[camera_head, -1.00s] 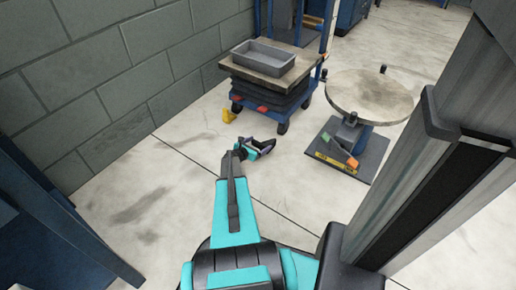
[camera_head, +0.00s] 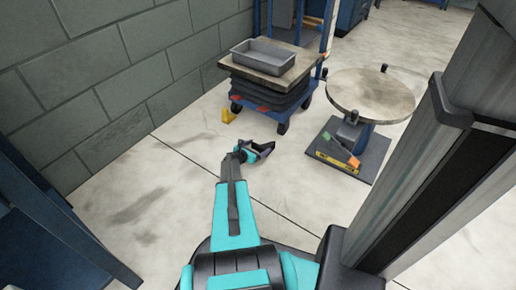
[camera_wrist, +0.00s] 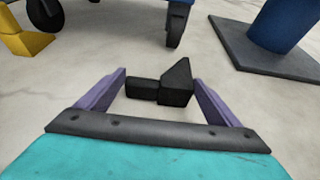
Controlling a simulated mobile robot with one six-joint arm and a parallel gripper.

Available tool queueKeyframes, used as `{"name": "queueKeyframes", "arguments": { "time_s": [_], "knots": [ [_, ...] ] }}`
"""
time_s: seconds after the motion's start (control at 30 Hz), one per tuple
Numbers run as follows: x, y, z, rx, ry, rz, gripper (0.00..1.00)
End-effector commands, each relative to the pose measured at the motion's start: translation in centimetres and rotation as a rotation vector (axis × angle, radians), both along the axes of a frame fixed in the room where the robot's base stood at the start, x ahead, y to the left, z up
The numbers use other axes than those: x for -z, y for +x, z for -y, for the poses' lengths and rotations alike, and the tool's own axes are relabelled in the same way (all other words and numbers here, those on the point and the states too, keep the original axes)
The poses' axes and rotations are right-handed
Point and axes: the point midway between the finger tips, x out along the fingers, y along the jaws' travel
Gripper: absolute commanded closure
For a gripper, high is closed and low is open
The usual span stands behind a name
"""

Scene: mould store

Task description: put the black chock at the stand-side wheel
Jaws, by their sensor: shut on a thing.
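The black chock (camera_wrist: 174,82) is held between the purple fingers of my gripper (camera_wrist: 157,78) in the wrist view. In the head view my gripper (camera_head: 264,151) is low over the floor, in front of the cart; whether the chock touches the floor I cannot tell. The stand-side wheel (camera_head: 282,127) is the cart's right front caster; it also shows in the wrist view (camera_wrist: 176,26), beyond the chock with bare floor between. The blue cart (camera_head: 318,72) carries a grey tray (camera_head: 250,62) on its wooden top. The round-topped stand (camera_head: 370,92) is to its right.
A yellow chock (camera_head: 228,115) lies by the cart's left front wheel (camera_head: 236,106). The stand's dark base plate (camera_head: 372,160) bears orange and green items. A block wall (camera_head: 100,90) runs at left, and blue furniture (camera_head: 50,225) stands at near left. The floor around my gripper is clear.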

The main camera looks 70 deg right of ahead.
Motion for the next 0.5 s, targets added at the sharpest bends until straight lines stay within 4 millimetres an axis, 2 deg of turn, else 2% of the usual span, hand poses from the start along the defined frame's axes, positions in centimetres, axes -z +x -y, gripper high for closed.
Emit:
{"name": "queueKeyframes", "arguments": {
  "time_s": [0.07,0.1,0.13,0.5],
  "knots": [
    [0.21,0.01,0.02,0.000,-0.001,-0.001,0.42],
    [0.18,0.01,-0.01,0.000,0.000,0.000,0.07],
    [0.17,0.01,0.00,0.000,0.000,0.000,0.02],
    [-0.15,0.00,-0.01,0.000,0.000,0.000,0.00]
  ]
}}
